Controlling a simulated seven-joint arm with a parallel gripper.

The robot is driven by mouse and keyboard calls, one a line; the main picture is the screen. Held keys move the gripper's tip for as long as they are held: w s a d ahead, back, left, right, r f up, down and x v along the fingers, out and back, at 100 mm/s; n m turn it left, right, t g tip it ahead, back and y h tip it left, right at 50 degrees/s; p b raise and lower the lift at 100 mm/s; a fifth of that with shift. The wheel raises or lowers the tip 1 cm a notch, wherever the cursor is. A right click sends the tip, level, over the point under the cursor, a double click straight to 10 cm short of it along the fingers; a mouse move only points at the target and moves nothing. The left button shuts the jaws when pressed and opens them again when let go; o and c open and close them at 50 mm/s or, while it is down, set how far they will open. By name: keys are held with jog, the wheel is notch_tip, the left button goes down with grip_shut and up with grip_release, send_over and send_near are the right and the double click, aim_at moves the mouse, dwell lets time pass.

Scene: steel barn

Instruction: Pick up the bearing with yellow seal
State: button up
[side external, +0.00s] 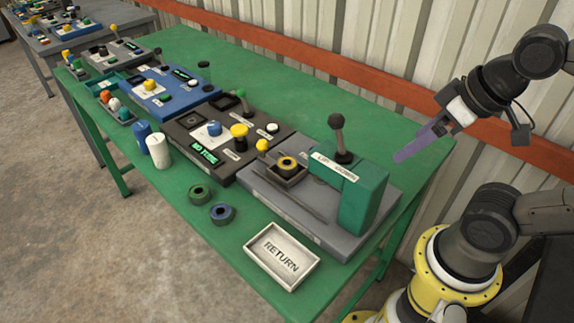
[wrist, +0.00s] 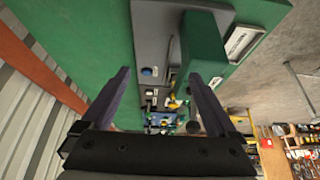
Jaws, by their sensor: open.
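The bearing with yellow seal (side external: 287,162) is a dark ring with a yellow face. It sits in a small square holder on the grey press fixture (side external: 262,192), in front of the green press body (side external: 362,205). My gripper (side external: 402,154) is open and empty, raised to the right of the green press body and apart from the bearing. In the wrist view my gripper (wrist: 158,74) shows two purple fingers spread wide. The green press body (wrist: 205,45) shows there too, but I cannot make out the bearing clearly.
A white RETURN tray (side external: 256,245) is at the front. A black-knobbed lever (side external: 338,135) stands up by the press. Other consoles stand farther left.

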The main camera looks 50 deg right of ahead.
jog(key=w+a+r+n+g, duration=0.2)
jog(key=w+r+n, duration=0.6)
jog(key=w+n, duration=0.5)
jog(key=n+g, duration=0.4)
jog(key=n, duration=0.3)
send_over(286, 163)
jog(key=f, duration=1.7)
jog(key=shift+w+d, duration=0.15)
jog(key=shift+d, duration=0.05)
jog(key=shift+s+a+f, duration=0.1)
jog(key=shift+a+f, duration=0.05)
jog(key=shift+f, duration=1.15)
jog(key=shift+s+a+f, duration=0.1)
jog(key=shift+f, duration=1.2)
jog(key=shift+r, duration=0.1)
grip_shut()
